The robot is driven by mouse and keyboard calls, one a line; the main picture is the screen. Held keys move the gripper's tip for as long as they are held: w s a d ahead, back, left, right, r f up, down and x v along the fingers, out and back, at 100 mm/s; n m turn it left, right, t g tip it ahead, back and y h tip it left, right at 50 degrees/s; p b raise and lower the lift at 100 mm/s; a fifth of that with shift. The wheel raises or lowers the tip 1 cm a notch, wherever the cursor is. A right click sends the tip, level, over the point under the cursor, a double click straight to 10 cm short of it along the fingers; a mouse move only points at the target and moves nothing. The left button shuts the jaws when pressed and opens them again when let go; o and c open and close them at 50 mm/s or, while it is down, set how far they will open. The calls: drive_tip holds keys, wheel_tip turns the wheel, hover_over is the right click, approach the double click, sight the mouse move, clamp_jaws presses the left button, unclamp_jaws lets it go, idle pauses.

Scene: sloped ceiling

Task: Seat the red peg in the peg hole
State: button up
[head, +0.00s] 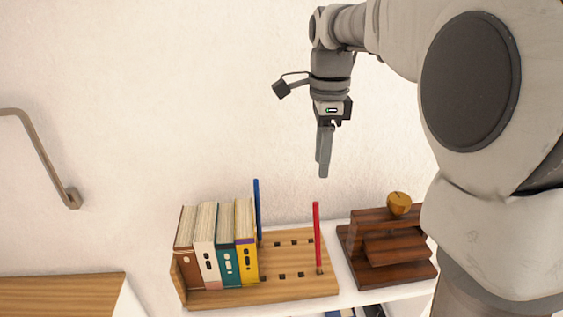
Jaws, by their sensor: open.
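The red peg (317,238) stands upright near the right end of a wooden pegboard (300,291). Its lower end meets the board at the front row of dark holes; I cannot tell how deep it sits. Dark peg holes (282,277) show in two rows on the board. A blue peg (257,208) stands upright farther left, beside the books, its foot partly hidden. My gripper (323,172) points down above the red peg in the picture, apart from it. It is open and empty, seen nearly edge-on.
Several upright books (218,250) fill the board's left part. A dark wooden stepped stand (393,247) with a round golden object (399,204) stands to the right. A wall rail (42,150) is at far left. The air around my gripper is clear.

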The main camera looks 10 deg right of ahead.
hover_over(315, 220)
drive_tip(key=shift+m, duration=0.4)
drive_tip(key=f, duration=1.1)
drive_tip(key=shift+w+f, duration=0.15)
drive_tip(key=shift+w, duration=0.1)
drive_tip(key=shift+d+f+p, duration=0.1)
drive_tip(key=shift+f+p, duration=0.25)
drive_tip(key=shift+f, duration=2.8)
clamp_jaws()
